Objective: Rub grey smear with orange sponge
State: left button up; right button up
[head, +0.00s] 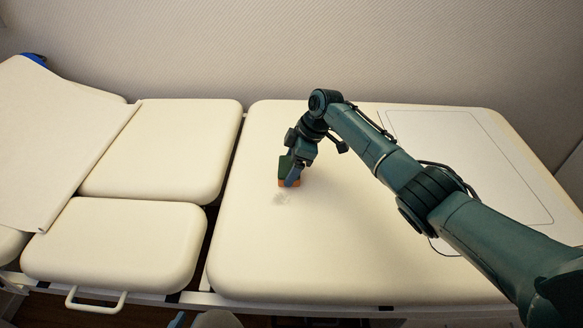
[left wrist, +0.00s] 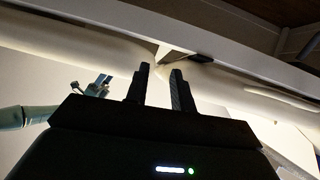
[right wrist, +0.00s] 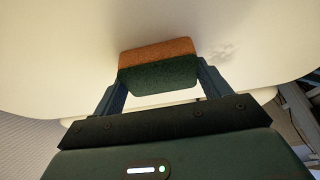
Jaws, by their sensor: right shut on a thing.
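The orange sponge (head: 288,183) has an orange layer and a dark green layer. My right gripper (head: 291,178) is shut on it, pointing down at the cream padded couch top, orange side toward the pad. In the right wrist view the sponge (right wrist: 158,65) sits between both fingers. I cannot tell whether it touches the pad. The grey smear (head: 281,198) is a faint patch just in front of the sponge; it also shows in the right wrist view (right wrist: 222,53), right of the sponge. My left gripper (left wrist: 160,88) is open and empty, below the couch edge.
The cream couch (head: 330,250) has several padded sections with gaps between them. A pale sheet (head: 60,140) covers the left end. A thin outlined panel (head: 470,150) lies at the right. A plain wall (head: 300,45) stands behind. The pad around the smear is clear.

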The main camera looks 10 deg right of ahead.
jog(key=shift+d+f, duration=0.1)
jog(key=shift+w+d+f+b, duration=0.1)
jog(key=shift+w+f+b, duration=0.25)
jog(key=shift+b, duration=0.5)
jog(key=shift+w+d+b, duration=0.1)
jog(key=shift+w+b, duration=0.15)
jog(key=shift+b, duration=0.5)
jog(key=shift+w+r+b, duration=0.15)
jog(key=shift+w+b, duration=0.15)
jog(key=shift+b, duration=0.1)
jog(key=w+b, duration=0.1)
jog(key=b, duration=0.1)
jog(key=shift+w+d+r+b, duration=0.1)
jog(key=shift+d+r+b, duration=0.1)
jog(key=shift+b, duration=0.1)
jog(key=shift+w, duration=0.1)
pick_arm(q)
jog(key=shift+s+r+m+t+h, duration=0.2)
jog(key=shift+r+m+t+h, duration=0.25)
jog(key=shift+r+t, duration=0.7)
pick_arm(e)
jog(key=shift+r, duration=0.1)
pick_arm(q)
jog(key=shift+r, duration=0.15)
